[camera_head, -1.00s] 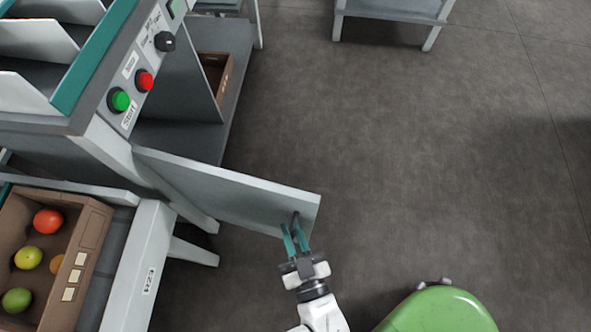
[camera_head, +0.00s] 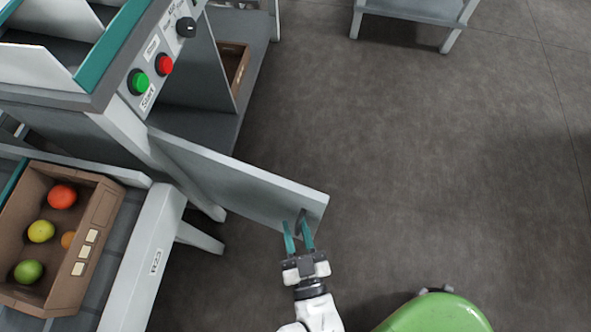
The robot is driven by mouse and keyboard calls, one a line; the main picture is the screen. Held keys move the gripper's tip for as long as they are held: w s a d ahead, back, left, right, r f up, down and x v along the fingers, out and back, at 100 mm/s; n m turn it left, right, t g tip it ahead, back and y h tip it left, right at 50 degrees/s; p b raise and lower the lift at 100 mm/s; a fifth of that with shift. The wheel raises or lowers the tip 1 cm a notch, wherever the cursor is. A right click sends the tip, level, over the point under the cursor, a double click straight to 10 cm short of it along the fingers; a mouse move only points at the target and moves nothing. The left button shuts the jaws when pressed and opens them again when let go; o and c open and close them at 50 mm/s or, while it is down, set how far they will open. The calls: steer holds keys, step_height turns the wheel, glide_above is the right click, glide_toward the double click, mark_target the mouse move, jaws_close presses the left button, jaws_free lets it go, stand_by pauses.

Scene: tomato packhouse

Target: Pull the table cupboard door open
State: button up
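The cupboard door (camera_head: 235,182) is a grey panel standing well open, swung out from the table's cupboard (camera_head: 190,130) over the floor. A dark handle (camera_head: 301,219) is near its free end, on the side facing me. My gripper (camera_head: 294,226) has two teal fingers reaching up to the door at this handle. The fingers are spread with a visible gap. The right finger overlaps the handle in the picture; I cannot tell whether it touches it.
A cardboard box (camera_head: 98,215) with tomatoes is at the left on a grey stand (camera_head: 140,260). A panel with green (camera_head: 138,82) and red (camera_head: 164,65) buttons is above the cupboard. A green rounded object (camera_head: 435,314) is at the bottom right. The floor to the right is clear.

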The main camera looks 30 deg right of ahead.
steer(key=v, duration=1)
steer(key=shift+s+a, duration=0.2)
steer(key=shift+s, duration=0.05)
